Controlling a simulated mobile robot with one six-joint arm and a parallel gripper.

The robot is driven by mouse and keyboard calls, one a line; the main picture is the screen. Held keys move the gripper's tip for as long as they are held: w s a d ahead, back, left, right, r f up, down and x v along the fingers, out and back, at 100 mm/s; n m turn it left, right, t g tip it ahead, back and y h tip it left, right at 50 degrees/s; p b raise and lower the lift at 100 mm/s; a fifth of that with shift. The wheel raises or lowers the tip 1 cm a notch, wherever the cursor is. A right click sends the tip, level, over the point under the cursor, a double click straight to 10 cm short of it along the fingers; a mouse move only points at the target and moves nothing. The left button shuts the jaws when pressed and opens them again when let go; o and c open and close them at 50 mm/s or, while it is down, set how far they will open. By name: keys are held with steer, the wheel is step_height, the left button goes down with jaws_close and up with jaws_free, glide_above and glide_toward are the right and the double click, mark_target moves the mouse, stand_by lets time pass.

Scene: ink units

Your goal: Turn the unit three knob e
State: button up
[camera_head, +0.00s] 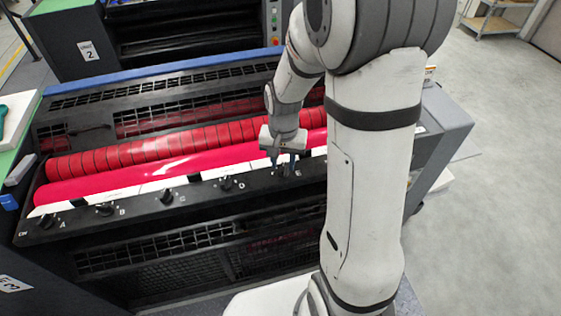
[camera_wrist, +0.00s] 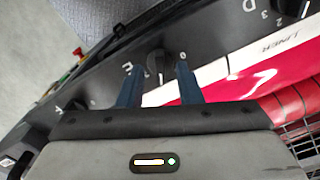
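The black knob E (camera_wrist: 157,65) sits on the dark panel strip and shows between my two fingers in the wrist view, with an upside-down E to its left and a 0 to its right. In the head view, knob E (camera_head: 283,171) is partly hidden by my fingers. My gripper (camera_wrist: 157,78) is open around the knob, one blue finger on each side; small gaps show between fingers and knob. In the head view my gripper (camera_head: 284,160) points down at the panel. Whether the fingers reach the knob's full depth I cannot tell.
Knobs A (camera_head: 47,221), B (camera_head: 104,209), C (camera_head: 166,196) and D (camera_head: 226,183) line the same panel to the left. Red rollers (camera_head: 150,172) lie just behind. Unit 2 (camera_head: 88,52) stands at the back. Grey floor (camera_head: 490,130) is clear at right.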

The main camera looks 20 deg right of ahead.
steer(key=shift+f, duration=0.7)
jaws_close()
steer(key=shift+a, duration=0.4)
steer(key=shift+d, duration=0.4)
